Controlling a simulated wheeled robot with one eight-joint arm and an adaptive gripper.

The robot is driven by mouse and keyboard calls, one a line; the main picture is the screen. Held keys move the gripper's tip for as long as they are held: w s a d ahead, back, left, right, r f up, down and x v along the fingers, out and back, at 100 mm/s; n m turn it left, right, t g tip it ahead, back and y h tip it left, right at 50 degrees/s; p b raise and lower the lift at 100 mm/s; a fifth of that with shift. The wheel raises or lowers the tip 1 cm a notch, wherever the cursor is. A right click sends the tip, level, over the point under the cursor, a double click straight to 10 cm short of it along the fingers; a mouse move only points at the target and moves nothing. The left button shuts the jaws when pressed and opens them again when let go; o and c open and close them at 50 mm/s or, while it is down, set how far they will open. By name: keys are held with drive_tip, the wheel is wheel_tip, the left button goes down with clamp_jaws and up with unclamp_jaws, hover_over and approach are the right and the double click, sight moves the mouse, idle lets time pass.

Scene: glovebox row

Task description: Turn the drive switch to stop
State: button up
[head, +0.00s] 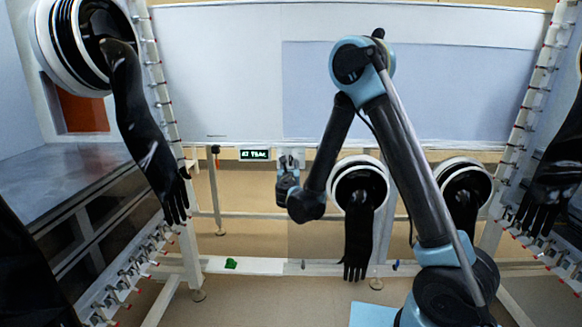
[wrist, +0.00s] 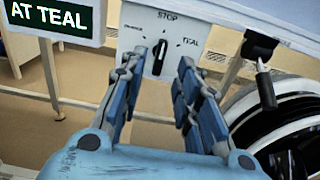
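The drive switch is a black knob (wrist: 160,57) on a white plate (wrist: 187,24), with STOP above it, TEAL at the right and a partly hidden label ending in "ANGE" at the left. The knob stands nearly upright, with its top towards STOP; I cannot tell which end is its pointer. My gripper (wrist: 161,68) is open, with one blue finger on each side of the knob in the picture. I see no clear contact. In the head view my gripper (head: 287,184) is just below the switch plate (head: 291,158), and the knob is too small to make out.
A display (wrist: 47,17) left of the plate reads "AT TEAL"; it also shows in the head view (head: 255,154). A black handle (wrist: 262,70) hangs at the right, near a round glove port (head: 359,180). Black gloves hang on both sides. A green piece (head: 231,263) lies on the lower rail.

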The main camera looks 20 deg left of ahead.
drive_tip(key=v, duration=0.7)
drive_tip(key=shift+s, duration=0.35)
drive_tip(key=w+d+r+m+g+h, duration=0.1)
drive_tip(key=d+m+g+h, duration=0.1)
drive_tip(key=d+m, duration=0.5)
drive_tip(key=w+d+r+m+g+h, duration=0.1)
drive_tip(key=w+d+m+h, duration=0.15)
drive_tip(key=d, duration=0.95)
drive_tip(key=w+d+r+m+g+h, duration=0.1)
drive_tip(key=d+r+m+g+h, duration=0.15)
drive_tip(key=d+m, duration=0.45)
drive_tip(key=s+d+f+m+g+h, duration=0.1)
drive_tip(key=s+d+m+g, duration=0.2)
drive_tip(key=d, duration=0.5)
drive_tip(key=s+d+f+m+g+h, duration=0.1)
drive_tip(key=s+d+m, duration=0.35)
drive_tip(key=d, duration=0.35)
drive_tip(key=s+d+f+m+g+y, duration=0.2)
drive_tip(key=s+m, duration=0.5)
drive_tip(key=s, duration=0.5)
drive_tip(key=s+d+f+m+g+y, duration=0.2)
drive_tip(key=s+d+f+m, duration=0.3)
drive_tip(key=s, duration=0.8)
drive_tip(key=m+g, duration=0.1)
drive_tip(key=m, duration=0.1)
drive_tip(key=shift+s+f+m+g+y, duration=0.15)
drive_tip(key=shift+s+m+g+y, duration=0.1)
drive_tip(key=shift+m+g+y, duration=0.1)
